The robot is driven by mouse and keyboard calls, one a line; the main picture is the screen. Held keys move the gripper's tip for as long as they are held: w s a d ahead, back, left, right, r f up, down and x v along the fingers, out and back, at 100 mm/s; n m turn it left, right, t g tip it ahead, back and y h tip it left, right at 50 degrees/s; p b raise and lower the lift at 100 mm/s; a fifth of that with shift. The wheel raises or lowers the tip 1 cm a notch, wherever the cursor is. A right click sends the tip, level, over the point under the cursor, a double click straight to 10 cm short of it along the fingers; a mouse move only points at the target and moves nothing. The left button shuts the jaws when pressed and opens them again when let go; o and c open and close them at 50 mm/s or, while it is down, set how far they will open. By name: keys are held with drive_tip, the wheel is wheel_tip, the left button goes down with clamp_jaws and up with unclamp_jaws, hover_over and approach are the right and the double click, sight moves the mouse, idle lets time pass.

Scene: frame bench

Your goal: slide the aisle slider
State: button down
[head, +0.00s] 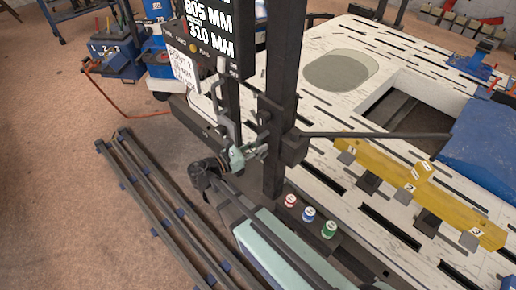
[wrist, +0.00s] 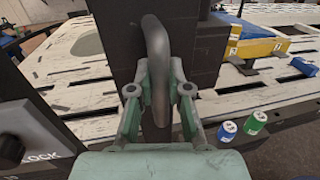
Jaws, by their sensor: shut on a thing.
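The aisle slider appears to be the dark carriage on the thick dark post (head: 281,90); the post also shows behind the handle in the wrist view (wrist: 200,60). A curved grey handle (wrist: 156,45) stands out from it. My gripper (head: 250,153) is at the post, and in the wrist view its two green fingers (wrist: 159,88) are closed around the handle, one on each side. The handle's lower part runs down between the fingers. In the head view the grip itself is small and hard to make out.
A black display box (head: 208,45) hangs left of the post. A knob marked LOCK (wrist: 12,148) is at the left of the wrist view. A thin dark bar (head: 375,134) reaches right over the slotted white table (head: 440,75). Red, blue and green cans (head: 329,229) stand right of my arm.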

wheel_tip(320, 180, up, 17)
drive_tip(key=p, duration=1)
drive_tip(key=c, duration=1.1)
unclamp_jaws()
drive_tip(key=shift+f, duration=0.1)
drive_tip(key=shift+a, duration=0.1)
drive_tip(key=v, duration=1.2)
